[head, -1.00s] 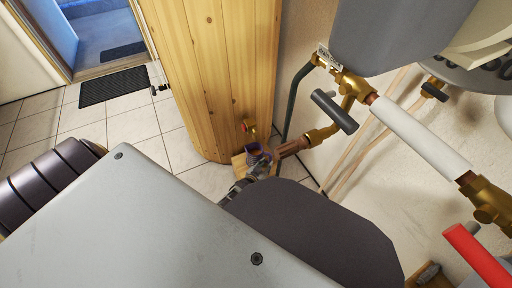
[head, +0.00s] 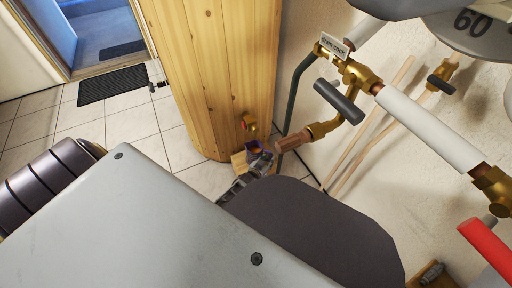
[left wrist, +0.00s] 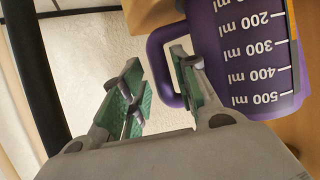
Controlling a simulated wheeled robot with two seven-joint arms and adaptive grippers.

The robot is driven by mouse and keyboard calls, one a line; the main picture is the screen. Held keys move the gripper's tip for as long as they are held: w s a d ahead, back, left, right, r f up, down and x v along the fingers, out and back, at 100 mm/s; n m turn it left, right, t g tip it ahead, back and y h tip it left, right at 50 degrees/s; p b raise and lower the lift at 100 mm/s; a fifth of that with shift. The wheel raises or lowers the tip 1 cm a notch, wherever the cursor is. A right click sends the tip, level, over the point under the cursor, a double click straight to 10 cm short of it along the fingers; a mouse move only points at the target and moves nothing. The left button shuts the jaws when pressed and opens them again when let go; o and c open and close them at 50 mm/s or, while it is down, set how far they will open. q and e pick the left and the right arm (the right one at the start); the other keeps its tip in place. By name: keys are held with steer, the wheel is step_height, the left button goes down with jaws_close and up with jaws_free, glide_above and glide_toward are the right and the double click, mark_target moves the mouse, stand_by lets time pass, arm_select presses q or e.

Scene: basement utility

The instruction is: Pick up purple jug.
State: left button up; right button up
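The purple jug (head: 256,148) is small and partly hidden behind my left gripper (head: 264,163) in the head view, at the foot of the wooden cladding. In the left wrist view the jug (left wrist: 246,50) is large at the right, with white millilitre marks that read upside down. Its purple handle (left wrist: 156,62) loops out to the left. My left gripper (left wrist: 160,92) is open there, with one green-padded finger on the outer side of the handle and the other close to the handle's opening. I cannot tell whether either finger touches it. My right gripper is not in view.
A wooden-clad cylinder (head: 215,75) stands just behind the jug. Copper and brass pipes with a dark valve handle (head: 337,103) are close on the right. A red handle (head: 488,248) is at the lower right. Tiled floor (head: 120,125) lies open at the left.

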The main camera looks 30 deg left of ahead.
arm_select(q)
steer(key=shift+b+x, duration=0.65)
steer(key=shift+x, duration=0.55)
jaws_close()
steer(key=shift+r, duration=0.1)
